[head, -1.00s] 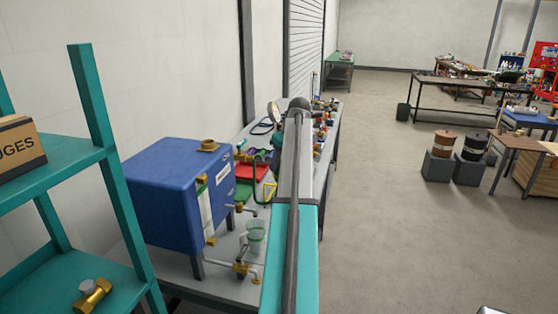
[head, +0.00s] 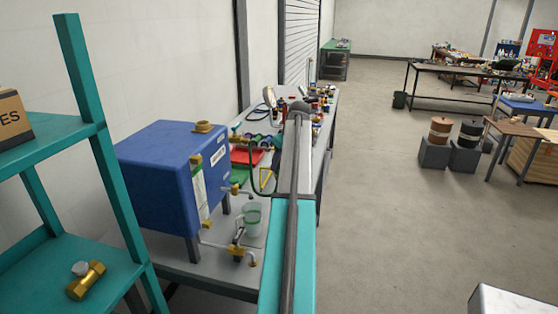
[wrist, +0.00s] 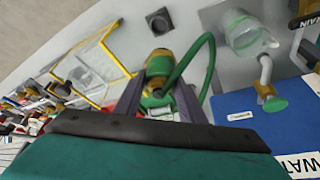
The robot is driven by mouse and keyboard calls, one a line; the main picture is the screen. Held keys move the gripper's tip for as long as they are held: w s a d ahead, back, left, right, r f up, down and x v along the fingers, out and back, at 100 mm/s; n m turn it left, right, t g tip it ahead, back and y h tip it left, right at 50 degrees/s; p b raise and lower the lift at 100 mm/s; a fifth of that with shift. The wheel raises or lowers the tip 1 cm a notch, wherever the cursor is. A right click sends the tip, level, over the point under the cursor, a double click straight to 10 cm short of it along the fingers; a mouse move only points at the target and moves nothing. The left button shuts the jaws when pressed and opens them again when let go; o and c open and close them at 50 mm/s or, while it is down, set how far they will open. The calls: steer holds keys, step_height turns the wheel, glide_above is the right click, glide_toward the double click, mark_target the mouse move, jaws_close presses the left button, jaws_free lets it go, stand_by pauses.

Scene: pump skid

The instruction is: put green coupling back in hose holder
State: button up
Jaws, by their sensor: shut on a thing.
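My gripper (wrist: 160,103) is shut on the green coupling (wrist: 158,70), a brass and green fitting held between its two dark fingers in the wrist view. A green hose (wrist: 207,55) loops away from the coupling to the right. In the head view my arm hides the gripper and coupling; part of a green hose (head: 252,180) shows left of the arm.
A blue tank (head: 165,180) stands on the bench (head: 190,268), with a clear cup (head: 252,220) and brass pipework (head: 237,250) in front. The cup also shows in the wrist view (wrist: 240,32). A teal shelf (head: 120,190) stands at left.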

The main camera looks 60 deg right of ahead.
steer(key=shift+s+d+f+b, duration=0.1)
steer(key=shift+d+f+b, duration=0.15)
steer(key=shift+f, duration=0.7)
steer(key=shift+s+d+f+b, duration=0.15)
steer(key=shift+f+b, duration=0.25)
steer(key=shift+f, duration=0.55)
steer(key=shift+d+f+b, duration=0.2)
steer(key=shift+f+b, duration=0.1)
steer(key=shift+f, duration=0.65)
steer(key=shift+a, duration=0.1)
